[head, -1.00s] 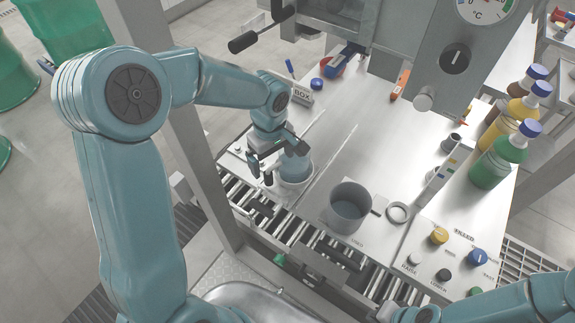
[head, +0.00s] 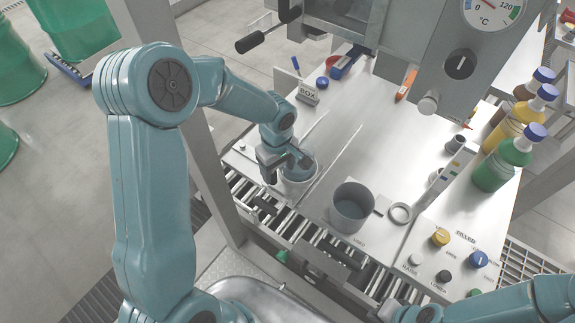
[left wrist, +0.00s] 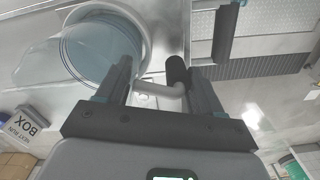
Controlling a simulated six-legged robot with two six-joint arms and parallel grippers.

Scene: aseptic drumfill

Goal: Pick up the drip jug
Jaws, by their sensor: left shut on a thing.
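The pale jug (head: 297,184) with a bluish inside stands at the left front of the steel worktop, beside the roller conveyor. My left gripper (head: 284,168) is over its near left side and hides part of it. In the left wrist view the jug's round rim (left wrist: 145,38) shows at the upper left. Its grey handle (left wrist: 158,89) lies between the fingers of my left gripper (left wrist: 163,86), which are shut on it. The jug looks upright; whether its base touches the worktop I cannot tell. Part of my right arm shows at the lower right; its gripper is not visible.
Bottles (head: 507,160) line the right edge. A control box (head: 462,65) hangs above. The worktop's middle is clear.

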